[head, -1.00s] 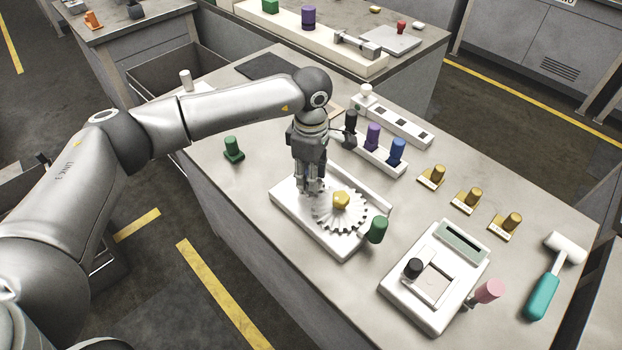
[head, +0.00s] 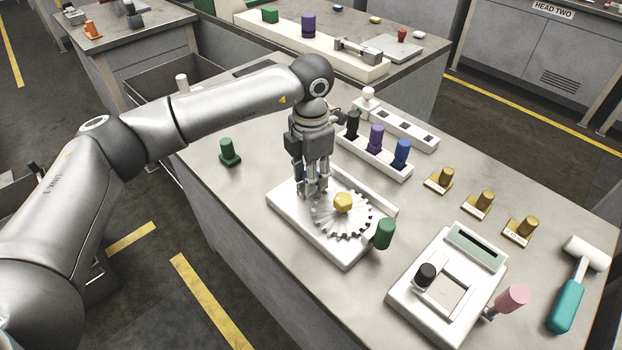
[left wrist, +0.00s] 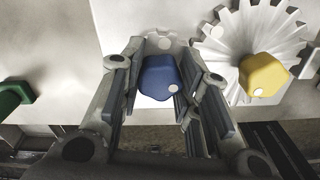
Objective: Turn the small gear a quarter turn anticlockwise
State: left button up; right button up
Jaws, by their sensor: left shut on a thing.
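My left gripper (head: 314,192) points down over the left part of a white base plate (head: 350,258). In the left wrist view it is shut around a blue knob (left wrist: 160,78), with a finger on each side. The knob has a white dot near its lower right edge. The small gear under this knob is mostly hidden by the fingers. A larger white gear (head: 332,228) with a yellow knob (head: 343,202) sits just right of the gripper. The yellow knob (left wrist: 262,76) also has a white dot. My right gripper is not in view.
A green handle (head: 384,233) stands at the plate's right edge. Behind is a rack (head: 400,171) with black, purple and blue plugs. A green plug (head: 229,152) stands left. A white device (head: 405,300), brass pieces and a mallet (head: 568,300) lie right.

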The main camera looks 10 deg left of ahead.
pick_arm(q)
jog(key=shift+f+n+b, duration=0.1)
jog(key=shift+n+b, duration=0.25)
jog(key=shift+n, duration=0.55)
jog(key=o, duration=1)
notch_tip(320, 180, up, 12)
dwell(0.3)
